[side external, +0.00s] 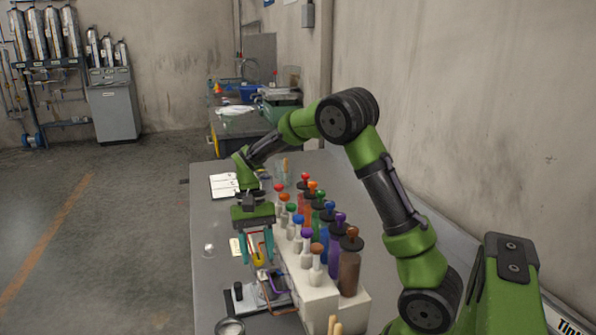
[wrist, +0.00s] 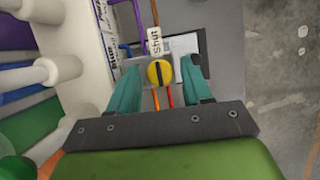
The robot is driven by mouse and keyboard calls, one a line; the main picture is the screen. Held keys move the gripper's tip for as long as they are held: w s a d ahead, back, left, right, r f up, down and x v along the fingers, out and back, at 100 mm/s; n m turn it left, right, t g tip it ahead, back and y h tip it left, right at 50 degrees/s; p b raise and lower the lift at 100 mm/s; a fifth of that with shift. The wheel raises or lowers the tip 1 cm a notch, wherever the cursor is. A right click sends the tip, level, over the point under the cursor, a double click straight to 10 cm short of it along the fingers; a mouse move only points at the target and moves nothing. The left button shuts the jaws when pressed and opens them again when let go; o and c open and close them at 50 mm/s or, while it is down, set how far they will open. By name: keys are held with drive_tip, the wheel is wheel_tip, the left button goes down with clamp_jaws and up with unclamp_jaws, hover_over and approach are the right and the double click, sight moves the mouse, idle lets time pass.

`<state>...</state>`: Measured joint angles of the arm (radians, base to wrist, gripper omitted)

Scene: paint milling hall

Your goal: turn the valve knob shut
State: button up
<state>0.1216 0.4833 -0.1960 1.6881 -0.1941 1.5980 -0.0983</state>
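The valve knob (wrist: 160,73) is a round yellow knob with a dark stripe across it. In the wrist view the stripe runs up and down the picture, roughly in line with the white "Shut" tag (wrist: 154,40). In the side view the knob (side external: 257,257) is small and low on the bench. My gripper (wrist: 160,78) is open, with one teal finger on each side of the knob and a gap on both sides. In the side view my gripper (side external: 256,259) points down over the valve.
A white stepped rack (side external: 315,293) with several coloured, stoppered bottles stands close to the right of my gripper. Thin coloured pipes (wrist: 170,97) run by the valve. A round metal dish (side external: 230,326) sits at the front. The grey bench (side external: 212,275) is mostly clear on the left.

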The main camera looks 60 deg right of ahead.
drive_tip(key=shift+o, duration=0.5)
drive_tip(key=v, duration=1.7)
drive_tip(key=shift+f, duration=0.1)
